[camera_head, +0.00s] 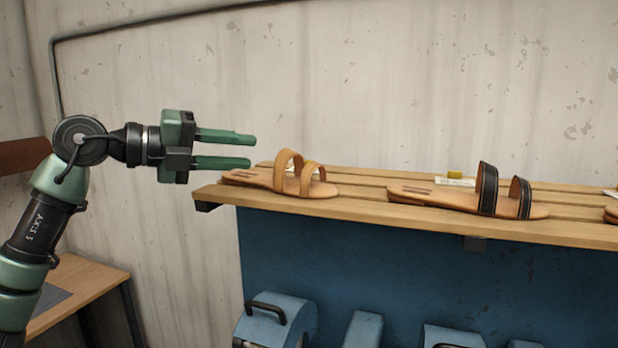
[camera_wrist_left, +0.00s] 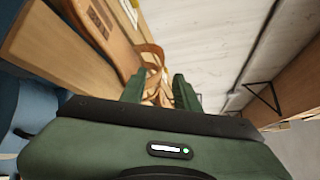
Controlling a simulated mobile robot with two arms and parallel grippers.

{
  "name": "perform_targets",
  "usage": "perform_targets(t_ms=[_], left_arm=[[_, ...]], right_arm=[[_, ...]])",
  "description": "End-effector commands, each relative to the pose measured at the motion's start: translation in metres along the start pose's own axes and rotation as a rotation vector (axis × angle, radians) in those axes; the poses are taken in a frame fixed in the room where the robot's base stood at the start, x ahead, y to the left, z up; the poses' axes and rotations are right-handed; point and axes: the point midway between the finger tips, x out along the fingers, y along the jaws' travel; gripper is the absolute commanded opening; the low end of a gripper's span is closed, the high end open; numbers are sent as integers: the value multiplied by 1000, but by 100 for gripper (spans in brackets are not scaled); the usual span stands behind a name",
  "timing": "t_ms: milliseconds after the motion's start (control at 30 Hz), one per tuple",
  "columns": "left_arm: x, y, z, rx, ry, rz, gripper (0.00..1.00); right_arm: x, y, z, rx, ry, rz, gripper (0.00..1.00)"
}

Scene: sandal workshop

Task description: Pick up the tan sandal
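The tan sandal (camera_head: 278,180) lies on the left end of a slatted wooden shelf, its two tan straps standing up in loops. My left gripper (camera_head: 253,151) is open and empty, with its green fingers pointing right. In the head view its fingertips appear just left of the straps and above the sandal's left end. In the left wrist view the gripper (camera_wrist_left: 158,82) shows its two fingers apart, with a tan sandal (camera_wrist_left: 110,35) at upper left. I cannot tell whether the fingers touch it. My right gripper is not in view.
A sandal with black straps (camera_head: 470,200) lies farther right on the shelf (camera_head: 370,207), with another partly visible at the right edge. A small yellow item (camera_head: 455,174) sits behind. Blue machines (camera_head: 275,320) stand below. A wooden table (camera_head: 80,285) is at lower left.

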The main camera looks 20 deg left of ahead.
Motion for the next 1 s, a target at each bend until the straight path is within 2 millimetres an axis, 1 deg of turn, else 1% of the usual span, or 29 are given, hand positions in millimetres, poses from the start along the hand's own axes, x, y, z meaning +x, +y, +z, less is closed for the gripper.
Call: perform_targets(t_ms=[100, 200, 333, 433, 533, 633, 767, 900, 967, 1000], left_arm=[[4, -2, 1, 0, 0, -2, 31], [14, -3, 1, 0, 0, -3, 31], [29, -4, 2, 0, 2, -2, 31], [42, -5, 4, -1, 2, -3, 31], [58, -6, 7, -2, 3, -2, 31], [71, -4, 6, -1, 2, -3, 31], [78, -2, 6, 1, 0, -3, 31], [78, -1, 6, 1, -1, -3, 31], [78, -1, 6, 1, -1, -3, 31], [78, -1, 6, 1, -1, -3, 20]], right_arm=[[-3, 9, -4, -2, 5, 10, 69], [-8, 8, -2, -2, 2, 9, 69], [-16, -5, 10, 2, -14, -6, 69], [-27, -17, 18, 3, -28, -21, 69], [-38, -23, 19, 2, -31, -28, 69], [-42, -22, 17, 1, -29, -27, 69], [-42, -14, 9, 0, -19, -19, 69], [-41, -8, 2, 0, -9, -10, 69], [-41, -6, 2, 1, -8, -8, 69], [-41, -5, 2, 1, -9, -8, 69]])
